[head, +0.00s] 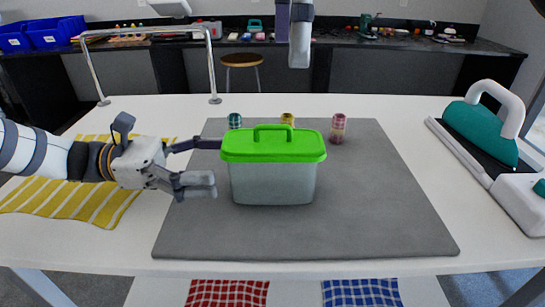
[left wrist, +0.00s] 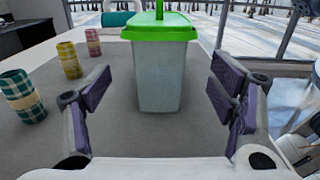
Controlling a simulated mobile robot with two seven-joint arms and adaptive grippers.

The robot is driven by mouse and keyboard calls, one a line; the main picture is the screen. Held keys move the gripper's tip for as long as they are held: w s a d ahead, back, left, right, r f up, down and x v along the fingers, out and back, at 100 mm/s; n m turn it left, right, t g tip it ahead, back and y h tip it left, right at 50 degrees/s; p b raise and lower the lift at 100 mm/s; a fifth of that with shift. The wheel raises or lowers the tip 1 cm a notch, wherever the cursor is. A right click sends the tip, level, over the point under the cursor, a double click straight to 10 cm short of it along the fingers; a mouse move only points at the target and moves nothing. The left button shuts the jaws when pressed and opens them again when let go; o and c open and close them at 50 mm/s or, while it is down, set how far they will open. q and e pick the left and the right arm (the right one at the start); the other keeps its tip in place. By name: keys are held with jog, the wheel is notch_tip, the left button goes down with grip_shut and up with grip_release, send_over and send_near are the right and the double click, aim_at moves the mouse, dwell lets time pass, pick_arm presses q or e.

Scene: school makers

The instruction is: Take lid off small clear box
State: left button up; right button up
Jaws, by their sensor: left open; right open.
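A small clear box (head: 272,184) stands upright on a grey mat (head: 375,225) in the middle of the table. A bright green lid (head: 240,146) with a raised handle (head: 273,128) sits on top of it. My left gripper (head: 206,164) is open and empty at the left side of the box, its fingers pointing toward it. In the left wrist view the box (left wrist: 160,75) and its lid (left wrist: 158,30) are ahead, between and beyond the spread fingers (left wrist: 160,105). No contact with the box is visible.
Patterned cans, teal (head: 235,121), yellow (head: 287,119) and pink (head: 338,128), stand behind the box. A yellow striped cloth (head: 100,205) lies under my left arm. A metal rail (head: 213,70) rises at back left. A white-and-teal machine (head: 492,150) stands at right. The front mat is clear.

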aim_at(270, 163)
pick_arm(q)
jog(key=d, duration=0.9)
jog(key=shift+d, duration=0.3)
jog(key=shift+d+f, duration=0.1)
jog(key=shift+d, duration=0.05)
